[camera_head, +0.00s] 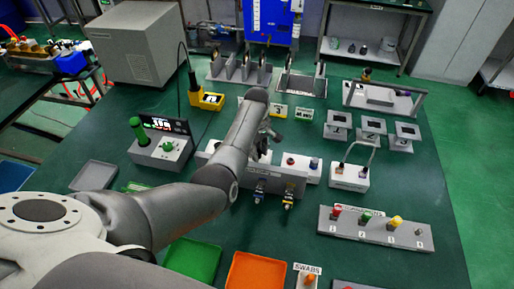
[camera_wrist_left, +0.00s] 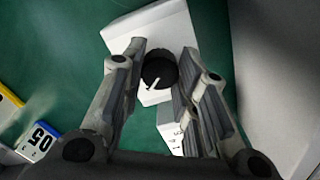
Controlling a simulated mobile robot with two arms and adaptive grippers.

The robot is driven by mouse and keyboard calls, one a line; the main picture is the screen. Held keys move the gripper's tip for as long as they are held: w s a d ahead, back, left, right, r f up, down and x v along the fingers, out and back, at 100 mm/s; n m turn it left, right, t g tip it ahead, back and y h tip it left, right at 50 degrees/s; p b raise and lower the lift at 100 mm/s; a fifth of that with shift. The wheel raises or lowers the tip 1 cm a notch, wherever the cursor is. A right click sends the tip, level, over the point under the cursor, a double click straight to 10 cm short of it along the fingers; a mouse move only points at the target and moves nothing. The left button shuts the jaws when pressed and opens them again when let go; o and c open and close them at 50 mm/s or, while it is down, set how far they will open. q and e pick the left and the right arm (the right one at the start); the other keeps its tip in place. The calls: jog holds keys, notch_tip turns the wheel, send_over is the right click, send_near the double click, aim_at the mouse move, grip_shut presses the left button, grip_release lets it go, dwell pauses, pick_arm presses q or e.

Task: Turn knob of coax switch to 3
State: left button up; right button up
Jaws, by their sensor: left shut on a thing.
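The coax switch shows in the left wrist view as a white box (camera_wrist_left: 178,35) with a round black knob (camera_wrist_left: 158,68). A white pointer line on the knob points toward the lower left of that view. My left gripper (camera_wrist_left: 160,82) has its fingers on both sides of the knob and is shut on it. In the head view my left arm reaches over the middle of the bench, and the left gripper (camera_head: 262,153) is mostly hidden behind the arm. The knob and any number marks cannot be made out there. My right gripper is not in view.
A grey unit with blue and yellow connectors (camera_head: 289,190) stands close by the left gripper. A cable-topped box (camera_head: 350,177) and a plate with coloured caps (camera_head: 375,232) are to the right. Green (camera_head: 195,260) and orange (camera_head: 255,272) trays lie in front.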

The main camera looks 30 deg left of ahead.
pick_arm(q)
jog(key=m+p, duration=0.1)
jog(key=m, duration=0.1)
jog(key=m+p, duration=0.1)
jog(key=shift+r+m, duration=0.2)
jog(key=shift+m, duration=0.2)
jog(key=m+p, duration=0.1)
jog(key=m, duration=0.3)
jog(key=shift+p, duration=0.4)
jog(key=m+p, duration=0.1)
jog(key=m, duration=0.4)
jog(key=shift+w+f+m, duration=0.1)
jog(key=shift+m, duration=2.5)
jog(key=o, duration=0.9)
jog(key=shift+o, duration=0.6)
